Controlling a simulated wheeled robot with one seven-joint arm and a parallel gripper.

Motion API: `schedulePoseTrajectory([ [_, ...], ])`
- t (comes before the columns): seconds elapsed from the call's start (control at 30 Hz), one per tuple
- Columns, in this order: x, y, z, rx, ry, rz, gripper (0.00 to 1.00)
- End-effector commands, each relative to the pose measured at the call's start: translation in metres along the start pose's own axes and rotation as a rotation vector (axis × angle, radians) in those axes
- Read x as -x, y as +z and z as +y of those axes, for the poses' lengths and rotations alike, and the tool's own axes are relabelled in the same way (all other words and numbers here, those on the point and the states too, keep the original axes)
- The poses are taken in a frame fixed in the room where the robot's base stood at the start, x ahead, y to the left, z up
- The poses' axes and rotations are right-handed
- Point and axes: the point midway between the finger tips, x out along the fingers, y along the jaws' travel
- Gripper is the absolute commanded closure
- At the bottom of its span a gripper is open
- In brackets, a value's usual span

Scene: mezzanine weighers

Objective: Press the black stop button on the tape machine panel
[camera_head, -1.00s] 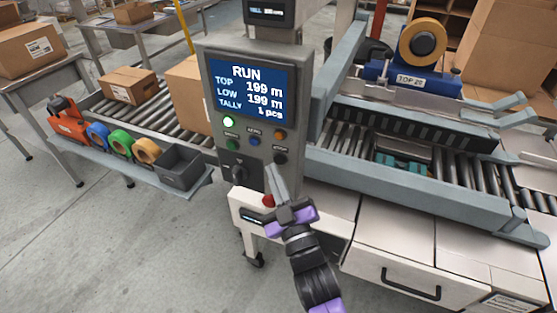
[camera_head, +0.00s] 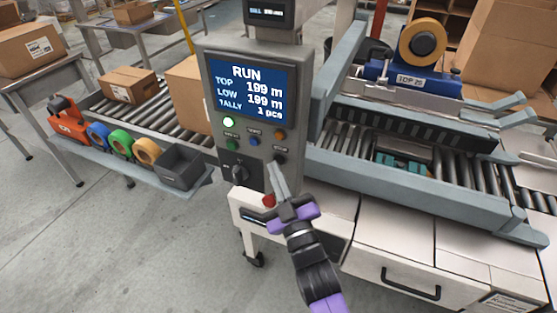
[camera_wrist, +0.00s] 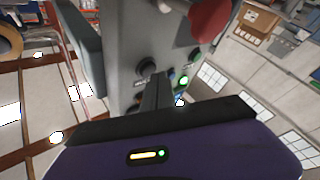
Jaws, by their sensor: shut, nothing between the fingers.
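The grey tape machine panel (camera_head: 215,100) stands upright with a lit screen (camera_head: 248,88) reading RUN. The black stop button (camera_head: 280,157) is at the panel's lower right, under the amber button (camera_head: 280,135). My gripper (camera_head: 273,165) is shut and empty, with its fingertips just below and left of the black button. I cannot tell whether they touch the panel. In the wrist view, the fingertips (camera_wrist: 158,76) point at the panel, close beside a round black button (camera_wrist: 145,66).
A green lamp (camera_head: 229,122) glows beside blue (camera_head: 254,141) and green (camera_head: 233,145) buttons. A black rotary knob (camera_head: 240,173) and a red button (camera_head: 268,200) lie close below. Conveyor rails (camera_head: 430,185) run to the right; a grey bin (camera_head: 182,168) sits left.

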Motion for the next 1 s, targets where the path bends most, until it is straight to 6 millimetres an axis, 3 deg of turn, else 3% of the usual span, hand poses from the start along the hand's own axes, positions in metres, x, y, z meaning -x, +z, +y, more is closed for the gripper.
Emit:
schedulePoseTrajectory([
  [1.0,-0.0059,0.0042,0.0045,0.000,0.001,0.000,1.00],
])
